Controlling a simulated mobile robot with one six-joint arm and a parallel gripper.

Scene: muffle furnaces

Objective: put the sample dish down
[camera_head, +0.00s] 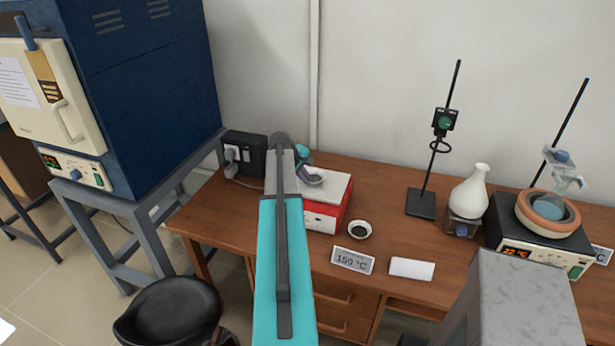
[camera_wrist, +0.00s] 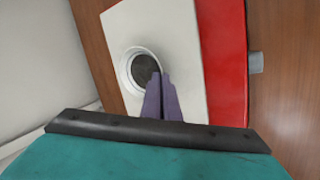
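The sample dish (camera_head: 314,177) is a small white round bowl with dark contents. In the wrist view the dish (camera_wrist: 127,69) is seen from above, over the white top plate (camera_wrist: 120,25) of a red device (camera_head: 323,216). My gripper (camera_head: 302,156) is at the left part of that plate. In the wrist view the two purple fingers of my gripper (camera_wrist: 161,75) are close together, pinching the dish's near right rim. Whether the dish touches the plate or hangs just above it I cannot tell. My arm hides part of the device in the head view.
A second small dish (camera_head: 359,229) stands on the wooden desk beside a "150 °C" sign (camera_head: 352,260) and a white card (camera_head: 412,268). A black power box (camera_head: 243,155) is left of the plate. A stand (camera_head: 421,203), white flask (camera_head: 470,195) and heater (camera_head: 541,247) are at right. A blue furnace (camera_head: 145,90) is at left.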

